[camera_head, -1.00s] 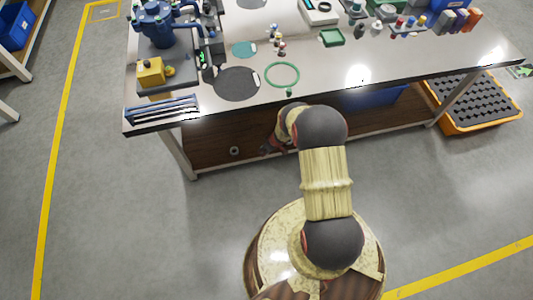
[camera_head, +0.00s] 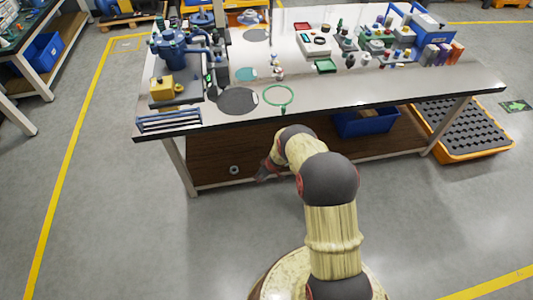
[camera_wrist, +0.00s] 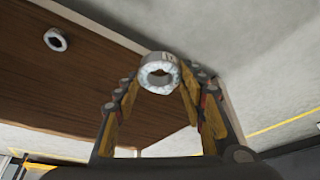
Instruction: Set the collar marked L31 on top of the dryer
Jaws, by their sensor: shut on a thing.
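A pale grey, thick-walled collar (camera_wrist: 146,73) sits between the fingertips of my gripper (camera_wrist: 160,84) in the wrist view, and the fingers are shut on it. A dark mark shows on its side, too small to read. In the head view my gripper (camera_head: 264,173) is low at the front of the bench's lower shelf; the held collar cannot be made out there. A second similar collar (camera_wrist: 63,40) rests on the brown lower shelf, left of my gripper, and also shows in the head view (camera_head: 234,170). I cannot tell which thing is the dryer.
The workbench top (camera_head: 350,95) overhangs the brown shelf (camera_head: 210,155). On top are a blue pump-like machine (camera_head: 172,50), a dark disc (camera_head: 236,101), a green ring (camera_head: 278,104) and a rack (camera_head: 168,122). A blue bin (camera_head: 365,123) and an orange crate (camera_head: 465,153) are at right.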

